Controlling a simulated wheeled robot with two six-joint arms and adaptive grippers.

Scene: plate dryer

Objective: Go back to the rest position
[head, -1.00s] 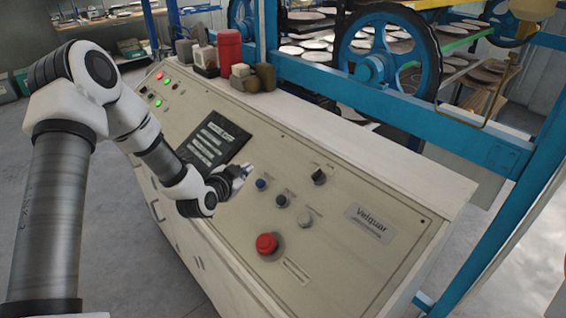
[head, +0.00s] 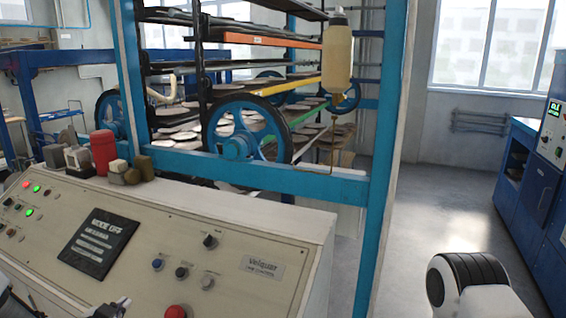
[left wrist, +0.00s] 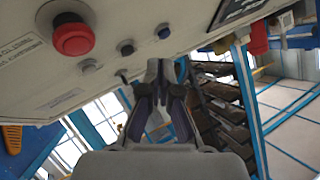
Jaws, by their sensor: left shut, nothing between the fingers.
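My left gripper (head: 110,308) shows at the bottom edge of the head view, in front of the control panel (head: 225,240). In the left wrist view its fingers (left wrist: 166,70) are together with nothing between them. The panel carries a red button (head: 176,311), which also shows in the left wrist view (left wrist: 72,36), a black screen (head: 98,244) and several small knobs. From these views I cannot tell the exact gap between fingers and panel. My right gripper is out of view; only a white and black link of mine shows at bottom right.
A blue frame (head: 300,184) with a wheel (head: 240,145) and racks of plates stands behind the panel. A red canister (head: 103,152) and small blocks sit on the panel's top. Open floor (head: 450,210) lies to the right, before a blue cabinet (head: 532,200).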

